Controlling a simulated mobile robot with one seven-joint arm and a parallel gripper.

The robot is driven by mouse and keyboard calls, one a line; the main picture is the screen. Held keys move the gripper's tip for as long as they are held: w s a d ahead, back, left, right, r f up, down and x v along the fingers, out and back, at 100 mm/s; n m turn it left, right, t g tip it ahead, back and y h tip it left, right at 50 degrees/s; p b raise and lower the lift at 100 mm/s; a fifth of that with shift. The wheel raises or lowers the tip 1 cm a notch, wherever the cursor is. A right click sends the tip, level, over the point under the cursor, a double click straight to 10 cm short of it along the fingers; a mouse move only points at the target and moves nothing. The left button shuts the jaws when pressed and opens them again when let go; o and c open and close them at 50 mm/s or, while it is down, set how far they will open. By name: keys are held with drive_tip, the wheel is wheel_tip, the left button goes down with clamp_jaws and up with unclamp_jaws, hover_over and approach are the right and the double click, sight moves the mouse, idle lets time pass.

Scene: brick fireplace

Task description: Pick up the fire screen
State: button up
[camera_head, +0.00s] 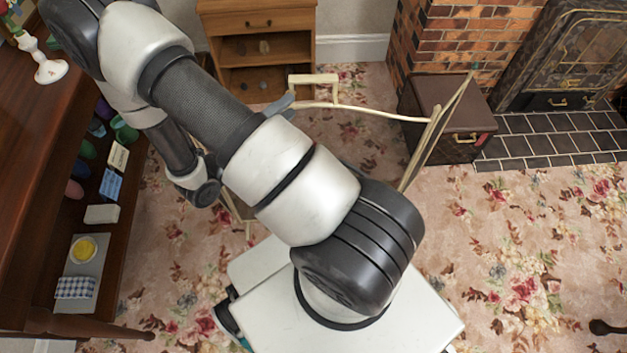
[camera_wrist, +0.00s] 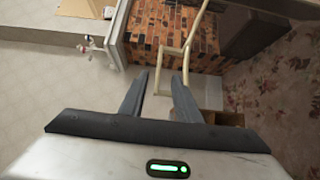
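The fire screen (camera_head: 313,79) is cream-framed, with a squared handle on its curved top rail and a side panel angled out at the right. It stands on the carpet in the head view, its middle and lower parts largely hidden by my arm. In the wrist view the cream handle of the fire screen (camera_wrist: 172,50) shows just ahead of the fingertips, near the right one. My gripper (camera_wrist: 160,76) is open with its two dark fingers apart and nothing held between them. I cannot tell whether a finger touches the handle. In the head view my gripper is mostly hidden behind my arm.
A brown chest (camera_head: 452,100) stands right behind the screen, beside the brick fireplace (camera_head: 455,35). A wooden cabinet (camera_head: 257,50) is at the back. A dark table with a laden lower shelf (camera_head: 100,250) lines the left. Carpet at the right is mostly clear.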

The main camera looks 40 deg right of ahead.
sight(315, 82)
drive_tip(key=x, duration=0.7)
drive_tip(key=shift+b+x, duration=0.3)
drive_tip(key=shift+x, duration=2.95)
drive_tip(key=shift+w+r, duration=0.1)
clamp_jaws()
drive_tip(key=shift+r, duration=0.2)
